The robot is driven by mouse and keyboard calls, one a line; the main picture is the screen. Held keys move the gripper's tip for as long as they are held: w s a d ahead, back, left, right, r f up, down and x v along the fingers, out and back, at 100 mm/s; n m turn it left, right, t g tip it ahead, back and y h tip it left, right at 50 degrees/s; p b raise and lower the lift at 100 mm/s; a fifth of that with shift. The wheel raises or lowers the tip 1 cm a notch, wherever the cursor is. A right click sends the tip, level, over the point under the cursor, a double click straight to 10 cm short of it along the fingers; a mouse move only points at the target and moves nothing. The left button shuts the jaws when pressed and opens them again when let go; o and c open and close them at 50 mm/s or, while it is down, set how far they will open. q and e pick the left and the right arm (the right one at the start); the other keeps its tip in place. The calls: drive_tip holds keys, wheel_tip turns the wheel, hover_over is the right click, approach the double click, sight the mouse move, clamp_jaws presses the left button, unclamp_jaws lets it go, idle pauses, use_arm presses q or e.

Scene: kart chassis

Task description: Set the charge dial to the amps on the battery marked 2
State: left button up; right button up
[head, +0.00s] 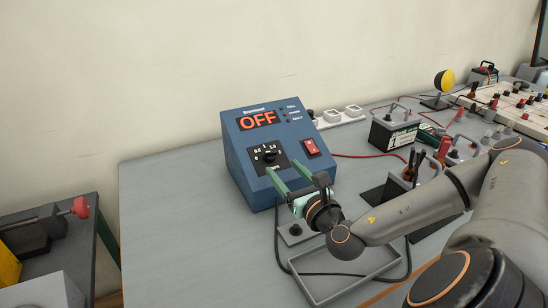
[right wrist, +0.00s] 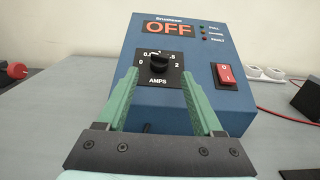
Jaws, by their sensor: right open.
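The blue charger (head: 240,155) stands on the grey bench with its display reading OFF. Its black charge dial (head: 269,158), marked AMPS, also shows in the right wrist view (right wrist: 159,63), with a scale running from 0 to 2. I cannot tell surely which mark the knob points to. My right gripper (head: 296,181) is open and empty in front of the dial; in the right wrist view its green fingers (right wrist: 160,80) spread to either side, just below the knob. A battery (head: 396,134) with a label that seems to read 1 stands to the right. No number 2 is readable on any battery.
A red rocker switch (head: 311,147) is right of the dial. A grey tray (head: 345,282) and a black cable lie in front of the charger. A white power strip (head: 345,114) lies behind. Other batteries (head: 458,152) stand at right, partly behind my arm. The bench left of the charger is clear.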

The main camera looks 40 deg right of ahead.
sight(271, 155)
drive_tip(key=x, duration=0.6)
drive_tip(key=shift+w, duration=0.15)
clamp_jaws()
idle(0.4)
